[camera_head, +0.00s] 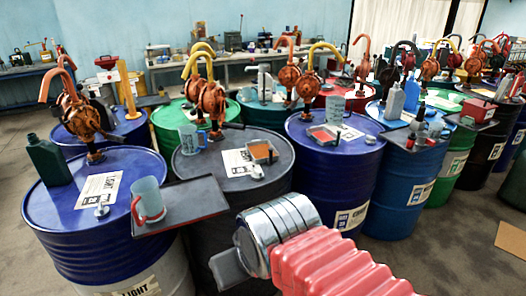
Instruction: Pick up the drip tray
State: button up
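A dark flat tray (205,203) with a reddish edge juts out at the rim of the front left blue drum (60,215). A clear jug with a red handle (148,198) stands on it. I cannot tell which of these is the drip tray. My gripper (228,270) shows only as a grey piece beyond my silver wrist, low in the picture, below and right of the dark tray. Its fingers are mostly hidden, and nothing visible is held.
Hand pumps with curved spouts (80,110) rise from several drums. A dark green bottle (48,160) stands on the front left drum. A blue jug (190,138) stands on the grey-topped drum (205,165). Drums crowd close together; grey floor (440,255) is open at the lower right.

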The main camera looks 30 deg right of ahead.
aim_at(261, 151)
jog(key=u, duration=0.05)
jog(key=i, duration=1.3)
